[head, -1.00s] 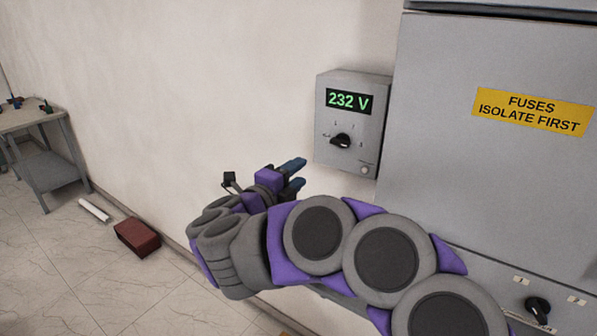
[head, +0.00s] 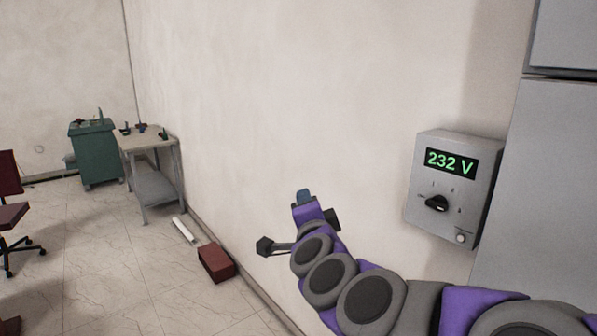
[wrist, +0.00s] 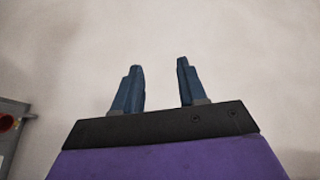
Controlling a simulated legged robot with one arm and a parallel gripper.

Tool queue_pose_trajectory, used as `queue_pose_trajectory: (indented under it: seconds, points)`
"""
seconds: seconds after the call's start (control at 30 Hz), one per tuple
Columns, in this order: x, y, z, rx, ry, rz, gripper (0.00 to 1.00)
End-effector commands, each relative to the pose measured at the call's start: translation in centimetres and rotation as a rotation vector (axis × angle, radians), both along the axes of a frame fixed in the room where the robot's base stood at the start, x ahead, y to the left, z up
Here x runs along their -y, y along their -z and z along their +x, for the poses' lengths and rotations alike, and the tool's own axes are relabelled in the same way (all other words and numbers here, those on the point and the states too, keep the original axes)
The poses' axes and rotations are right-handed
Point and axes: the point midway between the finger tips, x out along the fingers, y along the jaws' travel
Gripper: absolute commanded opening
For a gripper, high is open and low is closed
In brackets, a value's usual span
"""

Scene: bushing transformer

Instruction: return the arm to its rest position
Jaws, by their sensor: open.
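My gripper (head: 303,196) is at the end of my purple and grey arm, in front of the bare wall in the head view. In the wrist view my gripper (wrist: 160,85) has its two blue fingers apart with nothing between them. The arm reaches in from the lower right, partly folded, to the left of and below the grey meter box (head: 455,188). The box reads 232 V and has a black knob (head: 437,203). My gripper is apart from it.
A grey cabinet (head: 545,200) stands at the right. Further back are a table (head: 152,143), a green cabinet (head: 95,155) and a red chair (head: 12,215). The floor at the left is mostly clear.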

Motion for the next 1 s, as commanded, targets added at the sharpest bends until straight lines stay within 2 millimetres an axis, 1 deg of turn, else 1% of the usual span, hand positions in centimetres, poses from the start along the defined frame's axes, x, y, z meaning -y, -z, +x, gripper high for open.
queue_pose_trajectory:
  seconds: [0.07, 0.1, 0.17, 0.2, 0.27, 0.3, 0.37, 0.43, 0.47, 0.5, 0.57, 0.6, 0.67, 0.73, 0.77, 0.8, 0.9, 1.0]
  points:
    - [-1.6, 0.8, -1.6, -0.040, -0.111, -0.091, 0.41]
    - [-2.5, 1.5, -2.5, -0.065, -0.166, -0.140, 0.41]
    - [-3.5, 2.8, -4.0, -0.110, -0.249, -0.215, 0.41]
    - [-4.0, 3.9, -5.0, -0.141, -0.300, -0.267, 0.41]
    - [-4.6, 5.5, -6.8, -0.194, -0.375, -0.343, 0.41]
    - [-4.7, 6.8, -8.1, -0.233, -0.423, -0.395, 0.41]
    - [-4.7, 8.9, -10.1, -0.298, -0.489, -0.472, 0.41]
    - [-4.2, 11.5, -12.6, -0.385, -0.565, -0.560, 0.41]
    - [-3.8, 12.5, -13.7, -0.423, -0.594, -0.596, 0.41]
    - [-3.2, 13.9, -15.3, -0.476, -0.632, -0.643, 0.41]
    - [-2.0, 16.0, -17.7, -0.563, -0.686, -0.708, 0.41]
    - [-1.0, 17.3, -19.4, -0.625, -0.720, -0.750, 0.41]
    - [0.6, 19.3, -22.2, -0.726, -0.770, -0.804, 0.41]
    - [2.8, 21.2, -25.6, -0.851, -0.823, -0.861, 0.41]
    - [3.8, 22.0, -27.1, -0.906, -0.844, -0.880, 0.41]
    - [5.1, 22.8, -29.1, -0.978, -0.869, -0.902, 0.41]
    - [8.0, 24.2, -33.7, -1.149, -0.923, -0.933, 0.41]
    - [10.2, 24.8, -37.4, -1.285, -0.963, -0.942, 0.41]
